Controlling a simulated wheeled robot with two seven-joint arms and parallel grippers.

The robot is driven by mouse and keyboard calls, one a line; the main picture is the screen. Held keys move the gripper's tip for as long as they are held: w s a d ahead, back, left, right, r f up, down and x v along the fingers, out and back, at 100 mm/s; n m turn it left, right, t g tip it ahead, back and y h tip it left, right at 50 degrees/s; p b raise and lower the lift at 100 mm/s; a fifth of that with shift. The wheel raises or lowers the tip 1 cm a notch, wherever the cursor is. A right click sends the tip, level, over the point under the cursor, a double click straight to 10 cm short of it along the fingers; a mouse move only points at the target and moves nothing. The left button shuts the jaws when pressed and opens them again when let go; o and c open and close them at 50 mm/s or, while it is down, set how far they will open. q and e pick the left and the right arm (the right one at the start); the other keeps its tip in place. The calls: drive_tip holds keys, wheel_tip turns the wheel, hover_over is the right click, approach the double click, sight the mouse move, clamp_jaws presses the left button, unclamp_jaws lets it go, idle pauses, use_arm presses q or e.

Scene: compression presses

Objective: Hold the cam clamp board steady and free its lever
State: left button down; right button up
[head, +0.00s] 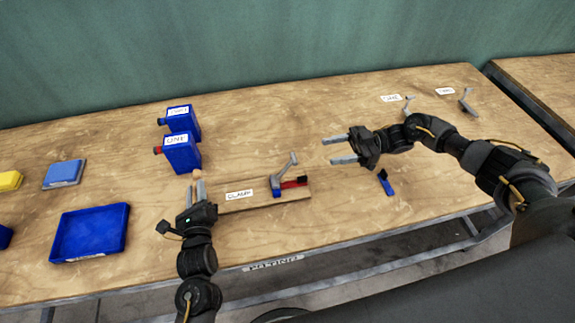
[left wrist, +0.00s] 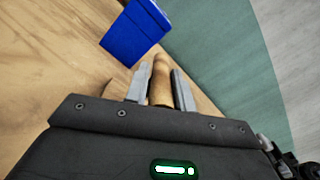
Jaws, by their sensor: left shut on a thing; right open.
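The cam clamp board (head: 262,201) is a wooden board labelled "CLAMP" lying on the workbench. At its right end are a blue block, a red bar and a grey lever (head: 289,165) that stands up and leans right. My left gripper (head: 198,182) is at the board's left end, shut on a wooden piece there. The left wrist view shows this wooden piece (left wrist: 161,80) between the two fingers. Whether it is part of the board is hard to tell. My right gripper (head: 338,148) is open and empty, above the bench to the right of the lever, its fingers pointing left.
Two blue labelled boxes (head: 183,155) stand just behind my left gripper. A blue tray (head: 90,232) lies at the left. A small blue and black tool (head: 387,183) lies below my right arm. Grey levers (head: 466,101) with labels are at the back right.

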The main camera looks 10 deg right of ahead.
sight(294, 157)
drive_tip(key=a, duration=1.2)
drive_tip(key=shift+w, duration=0.1)
drive_tip(key=shift+c, duration=0.4)
drive_tip(key=c, duration=1)
